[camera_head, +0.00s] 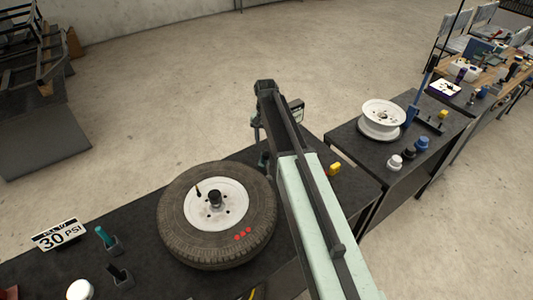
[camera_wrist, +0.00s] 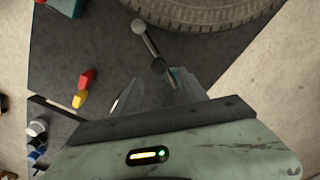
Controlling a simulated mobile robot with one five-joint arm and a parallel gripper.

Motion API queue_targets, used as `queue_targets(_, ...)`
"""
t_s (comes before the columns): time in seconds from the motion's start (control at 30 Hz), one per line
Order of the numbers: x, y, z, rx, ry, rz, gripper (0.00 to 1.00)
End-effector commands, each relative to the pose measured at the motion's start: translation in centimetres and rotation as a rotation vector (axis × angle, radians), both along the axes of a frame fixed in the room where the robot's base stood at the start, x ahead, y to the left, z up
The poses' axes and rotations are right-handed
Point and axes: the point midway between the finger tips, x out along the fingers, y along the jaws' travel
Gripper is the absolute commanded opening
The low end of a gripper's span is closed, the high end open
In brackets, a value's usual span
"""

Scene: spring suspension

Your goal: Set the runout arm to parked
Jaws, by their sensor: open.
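In the head view the tyre (camera_head: 175,222) lies flat on the dark bench, left of my pale green arm. My arm hides the rod there, and my gripper cannot be clearly made out.
A yellow and red piece (camera_wrist: 84,90) stands left of my gripper in the wrist view. A "30 PSI" sign (camera_head: 60,235) and tool holders stand left of the tyre. A second bench at right holds a white rim (camera_head: 383,113) and several caps. Open floor lies behind.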

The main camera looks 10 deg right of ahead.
Motion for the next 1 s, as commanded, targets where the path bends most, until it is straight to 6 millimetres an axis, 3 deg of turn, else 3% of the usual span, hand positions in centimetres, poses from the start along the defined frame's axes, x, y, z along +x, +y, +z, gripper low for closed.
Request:
queue_targets(0.03,0.0,0.0,-1.6,0.0,0.0,-0.001,0.5)
queue_targets(0.3,0.0,-0.2,-6.1,0.0,0.0,-0.003,0.5)
queue_targets(0.63,0.0,-0.3,-6.3,0.0,0.0,-0.004,0.5)
queue_targets(0.83,0.0,-0.3,-6.3,0.0,0.0,-0.004,0.0)
queue_targets(1.0,0.0,-0.3,-6.3,0.0,0.0,-0.005,0.0)
